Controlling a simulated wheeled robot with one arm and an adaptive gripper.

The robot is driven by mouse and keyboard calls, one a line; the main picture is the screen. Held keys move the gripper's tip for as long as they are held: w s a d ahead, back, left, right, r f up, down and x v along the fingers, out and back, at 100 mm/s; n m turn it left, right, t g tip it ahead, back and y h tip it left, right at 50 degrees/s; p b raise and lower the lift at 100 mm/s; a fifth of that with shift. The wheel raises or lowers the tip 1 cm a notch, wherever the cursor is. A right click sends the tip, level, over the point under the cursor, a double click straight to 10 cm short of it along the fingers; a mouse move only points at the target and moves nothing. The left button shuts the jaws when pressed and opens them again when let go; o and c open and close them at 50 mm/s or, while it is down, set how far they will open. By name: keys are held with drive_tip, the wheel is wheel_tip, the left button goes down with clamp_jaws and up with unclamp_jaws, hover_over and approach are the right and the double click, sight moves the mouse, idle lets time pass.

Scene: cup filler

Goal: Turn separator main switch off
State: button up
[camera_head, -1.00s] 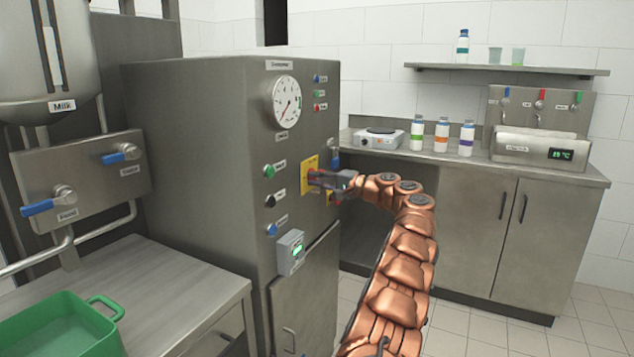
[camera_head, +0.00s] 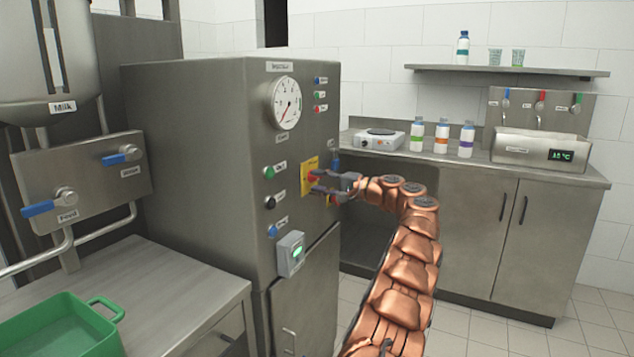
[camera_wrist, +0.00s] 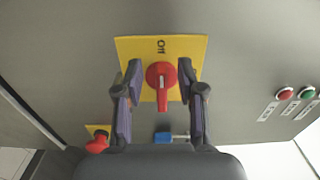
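The separator (camera_head: 210,150) is the large grey metal cabinet at the centre left in the head view. Its main switch is a red rotary knob (camera_wrist: 161,82) on a yellow plate (camera_wrist: 183,47), with the plate partly hidden by my fingers in the head view (camera_head: 307,168). An "Off" label shows near the plate's top edge in the wrist view. The knob's handle points down in that view, away from the label. My gripper (camera_wrist: 160,75) is open, with one finger on each side of the knob and visible gaps between. It also shows in the head view (camera_head: 317,181).
A second red knob (camera_wrist: 97,145) on a yellow plate and a blue part (camera_wrist: 171,136) sit close to my gripper. Red (camera_wrist: 285,94) and green (camera_wrist: 307,92) buttons are at the right. A counter (camera_head: 450,158) with bottles stands behind my arm.

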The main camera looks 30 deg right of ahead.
drive_tip(key=v, duration=1.1)
